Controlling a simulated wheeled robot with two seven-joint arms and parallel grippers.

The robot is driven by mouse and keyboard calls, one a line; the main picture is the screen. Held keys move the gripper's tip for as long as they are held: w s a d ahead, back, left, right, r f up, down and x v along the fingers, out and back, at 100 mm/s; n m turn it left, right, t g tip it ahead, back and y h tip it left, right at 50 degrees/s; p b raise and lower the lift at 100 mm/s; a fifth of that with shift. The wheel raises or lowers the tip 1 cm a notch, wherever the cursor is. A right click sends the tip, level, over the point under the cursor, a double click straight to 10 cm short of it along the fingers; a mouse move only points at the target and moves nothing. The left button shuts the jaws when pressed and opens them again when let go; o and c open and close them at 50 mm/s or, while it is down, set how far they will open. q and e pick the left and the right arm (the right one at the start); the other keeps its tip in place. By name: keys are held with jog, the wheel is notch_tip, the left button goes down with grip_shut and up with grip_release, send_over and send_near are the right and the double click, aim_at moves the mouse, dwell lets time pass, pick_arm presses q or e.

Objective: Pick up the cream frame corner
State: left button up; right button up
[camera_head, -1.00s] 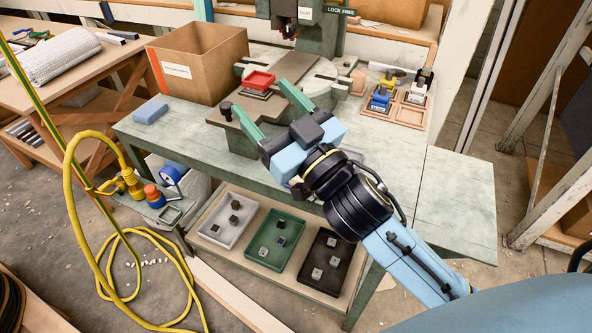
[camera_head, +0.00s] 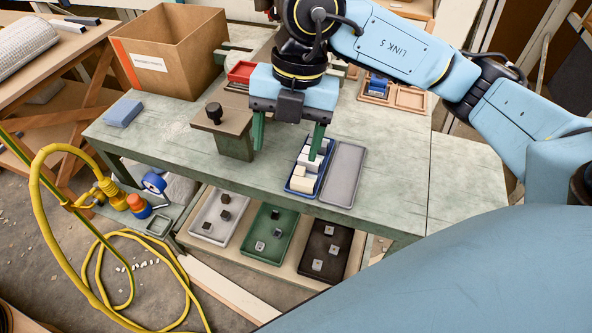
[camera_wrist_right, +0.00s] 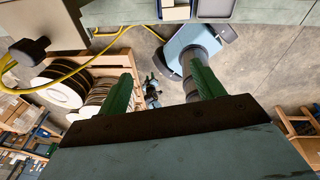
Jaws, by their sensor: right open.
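Several cream frame corners (camera_head: 301,184) lie in a blue tray (camera_head: 291,192) on the bench, grouped close together. In the right wrist view only an edge of this tray (camera_wrist_right: 175,13) shows at the top. My right gripper (camera_head: 287,150) is open and empty, its green fingers pointing down. In the head view its right finger overlaps the far part of the blue tray and its left finger is to the left of the tray. I cannot tell the exact height above the pieces. The right gripper (camera_wrist_right: 160,82) also shows in the wrist view with nothing between its fingers. My left gripper is out of view.
An empty grey tray (camera_head: 344,176) lies right of the blue one. A press plate with a black knob (camera_head: 214,112) stands left of the gripper.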

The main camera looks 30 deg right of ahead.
jog(key=w+d+m+h, duration=0.1)
jog(key=w+d+h, duration=0.1)
jog(key=d, duration=0.2)
jog(key=b, duration=0.3)
send_over(304, 173)
jog(key=shift+m+t, duration=0.3)
jog(key=f, duration=0.6)
jog(key=shift+s+a+f, duration=0.15)
jog(key=shift+s+a, duration=0.15)
jog(key=shift+s, duration=0.05)
jog(key=shift+f, duration=0.65)
notch_tip(304, 173, down, 4)
jog(key=shift+s+b, duration=0.15)
jog(key=shift+b, duration=0.55)
jog(key=shift+f, duration=0.4)
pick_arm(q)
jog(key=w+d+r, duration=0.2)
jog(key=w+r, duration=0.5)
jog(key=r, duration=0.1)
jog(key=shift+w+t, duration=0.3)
pick_arm(e)
jog(key=c, duration=1.1)
